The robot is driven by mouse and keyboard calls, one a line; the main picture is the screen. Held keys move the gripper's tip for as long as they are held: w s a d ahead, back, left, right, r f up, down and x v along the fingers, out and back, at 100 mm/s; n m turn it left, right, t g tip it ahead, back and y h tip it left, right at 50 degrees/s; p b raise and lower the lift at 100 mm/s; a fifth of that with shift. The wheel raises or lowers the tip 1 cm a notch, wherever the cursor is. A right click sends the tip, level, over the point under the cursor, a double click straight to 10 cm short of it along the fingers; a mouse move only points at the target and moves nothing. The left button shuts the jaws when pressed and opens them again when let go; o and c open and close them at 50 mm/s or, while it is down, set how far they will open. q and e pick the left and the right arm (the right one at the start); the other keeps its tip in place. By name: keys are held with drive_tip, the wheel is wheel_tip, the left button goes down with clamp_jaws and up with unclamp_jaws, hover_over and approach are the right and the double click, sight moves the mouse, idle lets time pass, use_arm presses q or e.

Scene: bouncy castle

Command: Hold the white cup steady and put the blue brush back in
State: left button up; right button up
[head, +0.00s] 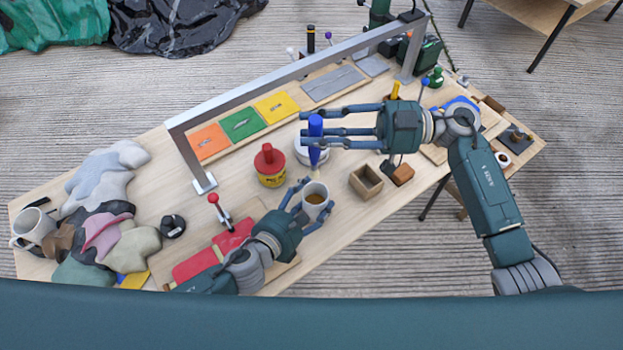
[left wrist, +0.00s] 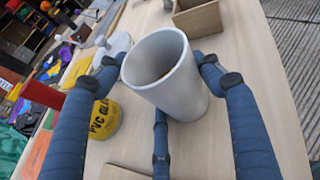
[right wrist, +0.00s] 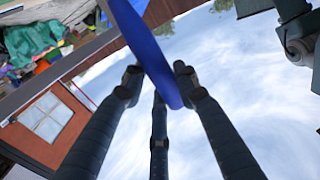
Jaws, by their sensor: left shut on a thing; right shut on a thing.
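The white cup (head: 316,188) stands upright on the workbench, with something brown inside. My left gripper (head: 317,196) is shut around it. In the left wrist view the cup (left wrist: 178,95) sits between the fingers, with only a little orange visible inside.
A yellow glue pot with a red lid (head: 270,166) stands left of the cup. A white round container (head: 312,152) is partly hidden behind the brush. An open wooden box (head: 366,182) stands to the right. A metal frame (head: 290,72) spans the bench behind.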

sight(316, 170)
use_arm(q)
drive_tip(key=shift+s, duration=0.1)
use_arm(e)
wheel_tip(316, 170, down, 4)
drive_tip(key=shift+s+d+r+m+t, duration=0.15)
drive_tip(key=shift+r+m+t, duration=0.1)
drive_tip(key=shift+m+t, duration=0.65)
use_arm(q)
drive_tip(key=shift+f, duration=0.1)
use_arm(e)
drive_tip(key=shift+f, duration=1.8)
use_arm(q)
drive_tip(key=shift+a, duration=0.1)
use_arm(e)
drive_tip(key=shift+f, duration=0.9)
drive_tip(key=shift+f, duration=0.45)
drive_tip(key=shift+f, duration=0.25)
drive_tip(key=shift+f, duration=0.35)
use_arm(q)
drive_tip(key=shift+f, duration=0.1)
use_arm(e)
drive_tip(key=shift+f, duration=0.35)
drive_tip(key=shift+f, duration=0.4)
drive_tip(key=shift+f, duration=0.2)
